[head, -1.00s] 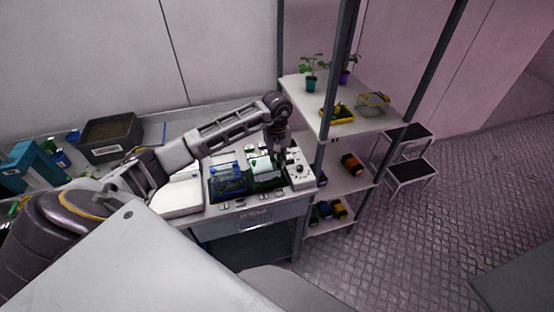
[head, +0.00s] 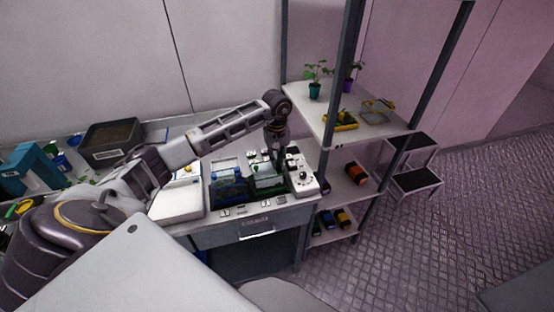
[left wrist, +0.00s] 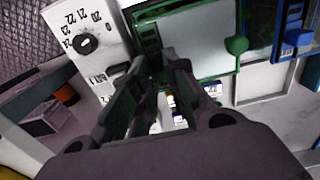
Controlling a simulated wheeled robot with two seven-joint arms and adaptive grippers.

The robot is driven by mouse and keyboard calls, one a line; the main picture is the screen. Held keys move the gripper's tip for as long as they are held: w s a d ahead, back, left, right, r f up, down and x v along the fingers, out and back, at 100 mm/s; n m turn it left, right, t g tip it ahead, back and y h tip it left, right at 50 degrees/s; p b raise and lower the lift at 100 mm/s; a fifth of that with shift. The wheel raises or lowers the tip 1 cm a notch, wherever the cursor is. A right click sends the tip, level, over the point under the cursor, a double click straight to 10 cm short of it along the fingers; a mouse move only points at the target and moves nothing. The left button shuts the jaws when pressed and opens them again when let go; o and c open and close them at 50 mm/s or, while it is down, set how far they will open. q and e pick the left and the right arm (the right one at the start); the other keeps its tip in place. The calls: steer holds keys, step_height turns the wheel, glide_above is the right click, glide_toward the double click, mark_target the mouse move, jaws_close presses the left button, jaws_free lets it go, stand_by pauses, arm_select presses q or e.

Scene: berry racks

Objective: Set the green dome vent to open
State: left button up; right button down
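The green dome (head: 266,178) sits on the bench at the right of the blue dome (head: 229,187). In the left wrist view the green dome (left wrist: 203,42) shows as a pale pane in a green frame, with a round green knob (left wrist: 236,46) on its right side. My left gripper (head: 278,165) points down over the far right part of the green dome. In the left wrist view its fingertips (left wrist: 155,62) stand apart, close to the frame's left edge. Whether they touch the frame, and the vent's setting, I cannot tell. My right gripper is not in view.
A white dial panel (left wrist: 85,20) with a black knob stands beside the green dome. The blue dome's blue fitting (left wrist: 297,38) is at right. A shelf rack (head: 312,112) with plants stands right of the bench. A white box (head: 177,203) lies left of the domes.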

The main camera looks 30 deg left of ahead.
arm_select(q)
steer(key=o, duration=0.3)
steer(key=shift+r, duration=0.1)
steer(key=shift+r, duration=5.95)
